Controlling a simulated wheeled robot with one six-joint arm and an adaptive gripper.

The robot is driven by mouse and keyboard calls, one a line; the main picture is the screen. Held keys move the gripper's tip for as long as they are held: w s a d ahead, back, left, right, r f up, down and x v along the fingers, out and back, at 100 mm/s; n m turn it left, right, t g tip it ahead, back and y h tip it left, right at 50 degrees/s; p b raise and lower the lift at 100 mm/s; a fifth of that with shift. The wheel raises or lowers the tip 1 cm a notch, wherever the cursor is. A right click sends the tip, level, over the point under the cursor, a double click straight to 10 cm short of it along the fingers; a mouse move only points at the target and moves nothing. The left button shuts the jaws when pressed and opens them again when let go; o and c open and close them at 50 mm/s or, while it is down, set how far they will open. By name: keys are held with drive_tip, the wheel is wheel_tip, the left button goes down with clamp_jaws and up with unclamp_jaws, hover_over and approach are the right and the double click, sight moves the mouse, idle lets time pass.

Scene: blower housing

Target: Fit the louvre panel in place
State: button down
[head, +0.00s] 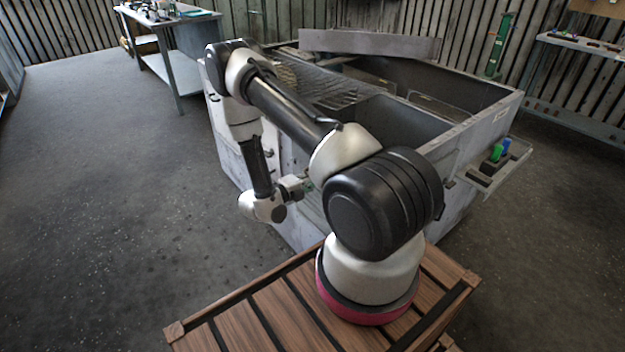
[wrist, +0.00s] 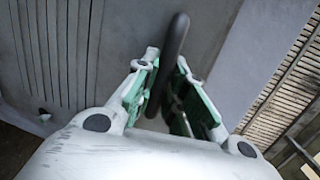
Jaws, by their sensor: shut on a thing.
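The louvre panel (wrist: 125,35) is a grey sheet with long parallel slits at the left of the wrist view. A dark bar handle (wrist: 178,38) stands out in front of it. My gripper (wrist: 163,75) is shut on this handle, with its green-padded fingers on either side. In the head view my gripper (head: 296,187) is low against the near side of the big grey blower housing (head: 465,150). My arm hides much of that side, and the panel's edges cannot be made out there. I cannot tell whether the panel is seated.
The housing has open compartments on top, with a mesh sheet (head: 325,82) over part of it. A side shelf (head: 490,180) on its right holds green and blue items. A workbench (head: 170,25) stands at the back left. The floor (head: 110,170) at left is clear.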

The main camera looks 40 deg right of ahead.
drive_tip(key=shift+d, duration=0.1)
drive_tip(key=c, duration=0.9)
unclamp_jaws()
drive_tip(key=shift+f, duration=0.1)
drive_tip(key=shift+w+f+v, duration=0.15)
drive_tip(key=shift+f+v, duration=0.1)
drive_tip(key=shift+v, duration=1.05)
drive_tip(key=shift+w+f+v, duration=0.15)
drive_tip(key=shift+f+v, duration=0.05)
drive_tip(key=shift+v, duration=1.1)
drive_tip(key=shift+w+f+v, duration=0.2)
drive_tip(key=shift+f+v, duration=0.05)
drive_tip(key=shift+v, duration=1.05)
drive_tip(key=shift+a, duration=0.2)
